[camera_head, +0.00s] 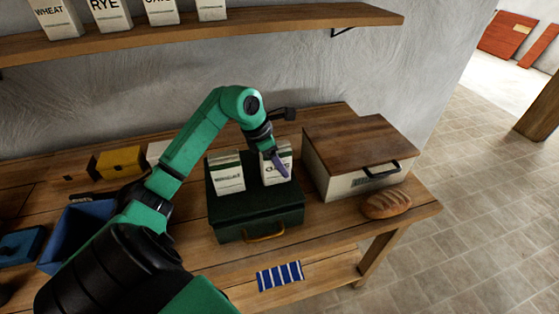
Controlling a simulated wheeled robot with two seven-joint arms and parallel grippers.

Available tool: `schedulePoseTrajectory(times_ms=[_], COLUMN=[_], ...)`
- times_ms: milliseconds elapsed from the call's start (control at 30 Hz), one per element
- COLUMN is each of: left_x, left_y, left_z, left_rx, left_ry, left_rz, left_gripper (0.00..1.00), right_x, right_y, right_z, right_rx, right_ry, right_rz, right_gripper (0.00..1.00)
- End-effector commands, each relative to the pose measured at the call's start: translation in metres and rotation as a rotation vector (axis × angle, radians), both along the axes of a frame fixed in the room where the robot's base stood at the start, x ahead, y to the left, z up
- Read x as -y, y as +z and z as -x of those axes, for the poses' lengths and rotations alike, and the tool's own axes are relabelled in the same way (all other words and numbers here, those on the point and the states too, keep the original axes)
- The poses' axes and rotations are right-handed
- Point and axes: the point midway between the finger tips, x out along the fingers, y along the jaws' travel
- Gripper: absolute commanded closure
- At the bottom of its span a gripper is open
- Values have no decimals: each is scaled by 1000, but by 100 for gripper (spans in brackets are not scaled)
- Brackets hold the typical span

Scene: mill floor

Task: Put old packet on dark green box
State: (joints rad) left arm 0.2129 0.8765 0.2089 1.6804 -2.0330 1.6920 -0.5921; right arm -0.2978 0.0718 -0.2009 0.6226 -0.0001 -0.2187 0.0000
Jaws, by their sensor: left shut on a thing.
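The dark green box (255,229) stands shut on the wooden bench with a brass handle on its front. A white and green packet (228,174) stands upright on the left part of its lid. My left gripper (277,161) reaches over the box's right part and is shut on a second white packet (279,176) with dark lettering. This packet is upright, partly hidden by the fingers; I cannot tell whether its base touches the lid. Which packet is the old one cannot be read. My right gripper is not in view.
A bread bin (345,183) with a brown wooden lid stands right of the box, with a loaf (386,204) in front. A blue bin (80,226) and a yellow box (119,162) are at left. A shelf (240,28) with several packets hangs above.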

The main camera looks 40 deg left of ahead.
Motion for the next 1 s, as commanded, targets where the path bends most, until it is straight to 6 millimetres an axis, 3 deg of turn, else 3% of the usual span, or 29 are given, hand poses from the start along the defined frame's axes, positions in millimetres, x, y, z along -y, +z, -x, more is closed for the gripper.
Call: schedulePoseTrajectory(times_ms=[133, 167, 200, 233, 667, 1000], left_x=[0, 0, 0, 0, -3, -19], left_y=[-2, -1, -1, -1, 8, 77], left_z=[0, 0, 0, 0, 2, 26], left_rx=[1, -1, -1, -1, 1, 3], left_ry=[0, 0, 0, 0, 0, 1], left_rz=[1, 0, 0, 0, -2, -4], left_gripper=[100, 24, 8, 5, 5, 5], right_x=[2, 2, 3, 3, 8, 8], right_y=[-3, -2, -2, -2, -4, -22], right_z=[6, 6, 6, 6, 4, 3], right_rx=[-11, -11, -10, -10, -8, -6], right_ry=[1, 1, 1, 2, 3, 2], right_rz=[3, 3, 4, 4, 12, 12], right_gripper=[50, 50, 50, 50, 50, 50])
